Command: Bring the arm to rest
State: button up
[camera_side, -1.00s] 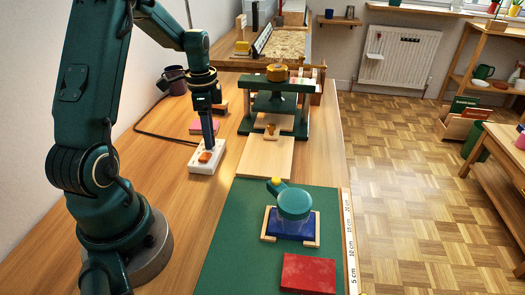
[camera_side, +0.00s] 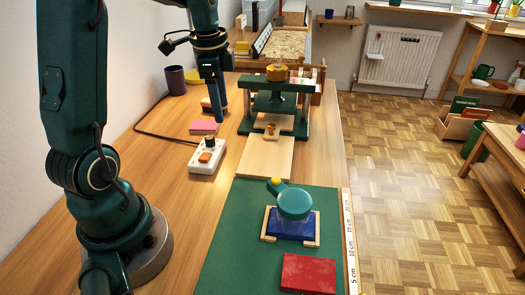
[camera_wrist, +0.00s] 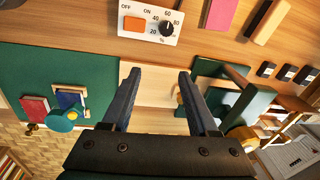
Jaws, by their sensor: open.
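My gripper (camera_side: 221,117) is open and empty, raised above the wooden bench in the side view. Its fingers point down, left of the green press (camera_side: 275,100) and beyond the white control box (camera_side: 207,168). In the wrist view the two dark fingers of my gripper (camera_wrist: 158,75) stand apart with nothing between them. The control box, with an orange switch (camera_wrist: 133,24) and a black dial (camera_wrist: 166,28), shows at the top of the wrist view. Neither finger touches the box.
A pale board (camera_side: 265,160) lies before the press. The green mat (camera_side: 225,255) holds a red book (camera_side: 308,273) and a blue book (camera_side: 290,228) in a wooden frame, with a teal round object (camera_side: 294,203) above it. A pink block (camera_side: 203,127) and a dark mug (camera_side: 175,80) stand near my gripper.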

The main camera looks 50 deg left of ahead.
jog(key=s+d+r+t, duration=0.2)
jog(key=s+d+r, duration=0.1)
jog(key=d, duration=0.4)
jog(key=s+d+r+t, duration=0.1)
jog(key=s+d+r, duration=0.15)
jog(key=d, duration=0.35)
jog(key=s+d+f+n+t, duration=0.1)
jog(key=s+d+f+n, duration=0.1)
jog(key=s+d+n, duration=0.2)
jog(key=shift+s+f+n+h, duration=0.35)
jog(key=shift+s+n, duration=0.4)
jog(key=shift+n, duration=0.95)
